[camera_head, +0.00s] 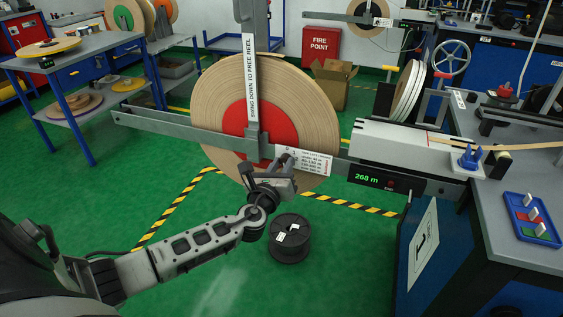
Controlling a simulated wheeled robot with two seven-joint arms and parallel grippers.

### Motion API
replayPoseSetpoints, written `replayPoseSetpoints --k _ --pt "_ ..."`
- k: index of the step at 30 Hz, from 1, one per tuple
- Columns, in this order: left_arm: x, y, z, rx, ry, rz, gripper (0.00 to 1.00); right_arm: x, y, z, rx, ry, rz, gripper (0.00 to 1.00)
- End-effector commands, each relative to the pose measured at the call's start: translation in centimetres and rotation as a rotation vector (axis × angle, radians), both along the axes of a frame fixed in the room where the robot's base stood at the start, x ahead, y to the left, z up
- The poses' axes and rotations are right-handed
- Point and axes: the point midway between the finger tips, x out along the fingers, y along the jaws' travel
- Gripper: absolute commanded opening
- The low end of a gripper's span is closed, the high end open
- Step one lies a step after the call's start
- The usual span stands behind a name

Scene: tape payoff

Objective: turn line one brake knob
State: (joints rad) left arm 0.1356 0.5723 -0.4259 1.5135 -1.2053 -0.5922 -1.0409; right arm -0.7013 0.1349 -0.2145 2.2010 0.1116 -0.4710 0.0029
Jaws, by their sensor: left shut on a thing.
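My left gripper (268,172) comes in from the lower left and is at the front of the reel's grey support arm, just below the red hub. It is shut on what looks like the line one brake knob, which its jaws mostly hide. A white printed label (304,161) is on the support arm just right of the gripper. The large tan tape reel (215,110) with its red core (236,122) stands upright behind the arm. A grey lever (250,85) marked "SWING DOWN TO FREE REEL" stands upright in front of the reel. My right gripper is not in view.
A black spool (289,247) stands on the green floor below the gripper. At right are a display reading 268 m (372,179), a blue knob (468,158) and a blue tray (532,217). A cardboard box (333,85) stands behind the reel.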

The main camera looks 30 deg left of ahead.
Motion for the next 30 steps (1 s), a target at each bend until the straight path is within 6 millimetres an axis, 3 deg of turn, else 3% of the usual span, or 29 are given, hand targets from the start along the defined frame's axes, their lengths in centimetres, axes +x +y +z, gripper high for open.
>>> replayPoseSetpoints --k 9,23,24,26,30 --pt "-0.02 0.02 -0.02 0.096 0.024 0.001 0.02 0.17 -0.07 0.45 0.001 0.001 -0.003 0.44" --pt "-0.02 0.02 -0.06 0.109 0.027 0.001 0.02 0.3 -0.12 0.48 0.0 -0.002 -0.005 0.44" --pt "-0.01 0.01 -0.06 0.109 0.027 0.001 0.28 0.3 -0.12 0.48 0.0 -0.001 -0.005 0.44" --pt "-0.01 0.02 -0.05 0.109 0.027 0.001 0.44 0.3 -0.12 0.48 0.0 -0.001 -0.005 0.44" --pt "-0.01 0.01 -0.03 0.109 0.026 0.001 0.47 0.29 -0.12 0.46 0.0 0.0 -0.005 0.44"
